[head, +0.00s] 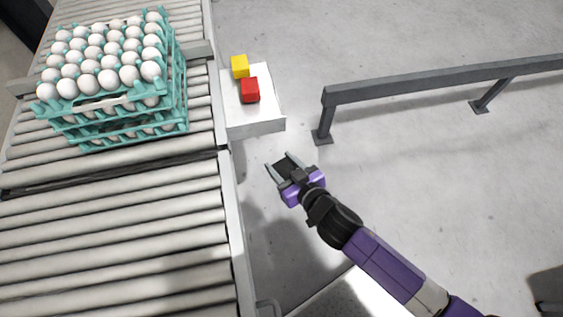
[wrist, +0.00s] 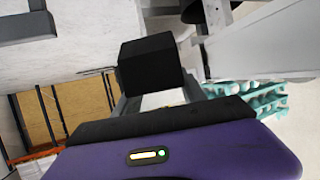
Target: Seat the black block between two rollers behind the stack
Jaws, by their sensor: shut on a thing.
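The black block (wrist: 151,68) is between the fingers of my gripper in the wrist view. In the head view my gripper (head: 284,168) is shut on the black block (head: 287,166), over the floor to the right of the conveyor's side rail. The stack of teal egg trays (head: 182,100) with white eggs stands on the rollers at the upper left; a teal part of it also shows at the right of the wrist view (wrist: 262,98). The rollers (head: 120,215) on the near side of the stack are bare. Rollers directly beyond the stack are mostly hidden by it.
A white stand (head: 255,128) beside the rail holds a yellow block (head: 240,66) and a red block (head: 250,90). A grey barrier (head: 430,82) runs across the right. The conveyor's side rail (head: 229,190) lies between my gripper and the rollers. Open floor lies below the barrier.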

